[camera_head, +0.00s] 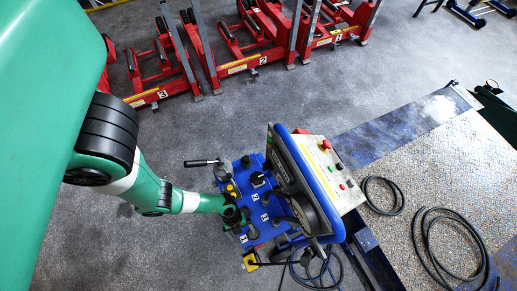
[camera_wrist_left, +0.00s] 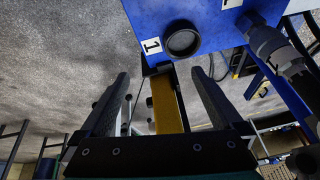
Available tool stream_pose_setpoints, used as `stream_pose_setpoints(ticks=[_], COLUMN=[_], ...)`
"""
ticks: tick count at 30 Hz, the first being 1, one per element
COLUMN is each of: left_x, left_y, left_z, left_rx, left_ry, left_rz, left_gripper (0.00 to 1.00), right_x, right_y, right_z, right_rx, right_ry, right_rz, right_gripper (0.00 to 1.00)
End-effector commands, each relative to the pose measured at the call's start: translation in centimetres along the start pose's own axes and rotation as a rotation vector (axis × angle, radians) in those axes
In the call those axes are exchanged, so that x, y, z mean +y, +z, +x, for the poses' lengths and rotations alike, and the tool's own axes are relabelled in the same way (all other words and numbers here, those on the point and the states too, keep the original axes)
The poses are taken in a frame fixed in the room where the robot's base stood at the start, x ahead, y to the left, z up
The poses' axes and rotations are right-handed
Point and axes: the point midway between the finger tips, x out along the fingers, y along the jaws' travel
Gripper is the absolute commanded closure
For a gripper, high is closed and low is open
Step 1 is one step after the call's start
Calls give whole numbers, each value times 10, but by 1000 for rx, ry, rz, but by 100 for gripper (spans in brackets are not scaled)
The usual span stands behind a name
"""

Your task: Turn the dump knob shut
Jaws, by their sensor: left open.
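The blue jack unit (camera_head: 262,185) stands in the middle of the head view, with several dark knobs and fittings on its top. My left gripper (camera_head: 236,214) reaches its left side from above; its fingers are hard to make out there. In the left wrist view, my left gripper (camera_wrist_left: 160,76) is open, its two dark fingers apart. A round black knob (camera_wrist_left: 182,40) on the blue panel (camera_wrist_left: 210,22), beside a label "1", lies just beyond the fingertips, not between them. I cannot tell whether it is the dump knob. My right gripper is not in view.
A yellow bar (camera_wrist_left: 167,108) shows between the fingers; I cannot tell its distance. A tilted control box (camera_head: 330,170) rises right of the knobs. Red numbered stands (camera_head: 245,68) line the back. Black hoses (camera_head: 440,245) lie on the right platform. Grey floor is clear at left.

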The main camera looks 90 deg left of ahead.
Motion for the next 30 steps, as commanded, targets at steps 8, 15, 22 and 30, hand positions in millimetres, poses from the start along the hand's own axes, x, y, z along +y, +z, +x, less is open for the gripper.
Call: stream_pose_setpoints(ticks=[8,15,22,30], left_x=[-3,-5,-5,18], left_y=[-8,-8,-8,-21], left_z=[-10,-10,-10,-15], left_rx=[24,24,24,84], left_ry=[-152,-163,-162,-121], left_rz=[145,153,152,112], left_gripper=[0,0,0,0], right_x=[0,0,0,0], right_y=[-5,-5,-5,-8], right_z=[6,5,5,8], right_rx=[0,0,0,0], right_ry=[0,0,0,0], right_rz=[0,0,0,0], right_gripper=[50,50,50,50])
